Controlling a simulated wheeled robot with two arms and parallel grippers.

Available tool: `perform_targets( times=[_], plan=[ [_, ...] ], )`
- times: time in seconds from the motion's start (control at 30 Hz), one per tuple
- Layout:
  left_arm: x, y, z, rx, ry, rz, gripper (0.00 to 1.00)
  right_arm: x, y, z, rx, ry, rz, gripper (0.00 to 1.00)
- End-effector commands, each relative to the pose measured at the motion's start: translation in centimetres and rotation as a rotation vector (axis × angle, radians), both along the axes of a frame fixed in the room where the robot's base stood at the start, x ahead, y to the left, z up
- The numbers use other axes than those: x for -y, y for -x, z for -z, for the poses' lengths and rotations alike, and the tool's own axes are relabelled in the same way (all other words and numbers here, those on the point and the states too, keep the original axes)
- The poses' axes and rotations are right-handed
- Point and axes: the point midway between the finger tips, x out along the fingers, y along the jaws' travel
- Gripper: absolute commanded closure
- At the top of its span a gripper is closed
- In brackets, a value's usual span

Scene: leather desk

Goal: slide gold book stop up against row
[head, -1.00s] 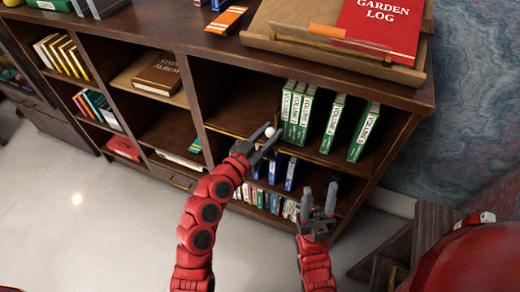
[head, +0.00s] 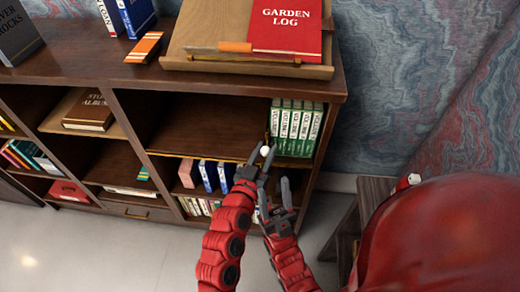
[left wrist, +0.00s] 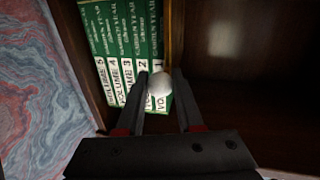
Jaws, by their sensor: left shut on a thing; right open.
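The gold book stop (head: 267,128) stands upright at the left end of a row of green volumes (head: 295,125) on the upper right shelf. In the left wrist view the stop (left wrist: 168,40) is a thin gold-brown edge right beside Volume 1, with no clear gap visible. A round white knob (left wrist: 160,84) is at its front. My left gripper (head: 264,153) is shut on the knob, with one finger on each side. The green volumes stand upright and close together, at the shelf's right wall. My right gripper (head: 274,192) is open and empty, lower and in front of the shelves.
The shelf left of the stop is bare (head: 205,125). Blue books (head: 208,175) stand on the shelf below. A red Garden Log (head: 286,27) lies on a wooden board on top. A dark wooden piece (head: 350,220) stands on the right.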

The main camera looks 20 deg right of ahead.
Motion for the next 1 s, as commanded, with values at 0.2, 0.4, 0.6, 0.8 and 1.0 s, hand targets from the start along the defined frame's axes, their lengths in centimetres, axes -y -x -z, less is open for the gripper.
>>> perform_targets(
  times=[0.2,0.4,0.6,0.8,1.0],
  plan=[
    [0.1,0.1,0.2,-0.005,-0.001,0.004,0.61,0.0,0.0,0.0,0.0,0.0,0.0,0.5],
    [0.1,0.1,0.1,-0.003,0.0,0.002,0.34,0.0,0.0,0.0,0.0,0.0,0.0,0.5],
    [0.0,0.0,0.0,-0.001,0.0,0.001,0.34,0.0,0.0,0.0,0.0,0.0,0.0,0.5],
    [-0.8,0.7,0.0,0.001,0.002,0.0,0.34,0.0,0.0,0.3,0.0,0.0,0.0,0.5],
    [-3.6,3.5,0.3,-0.002,-0.001,0.0,0.34,0.0,0.0,1.0,0.0,0.0,0.0,0.5]
  ],
)
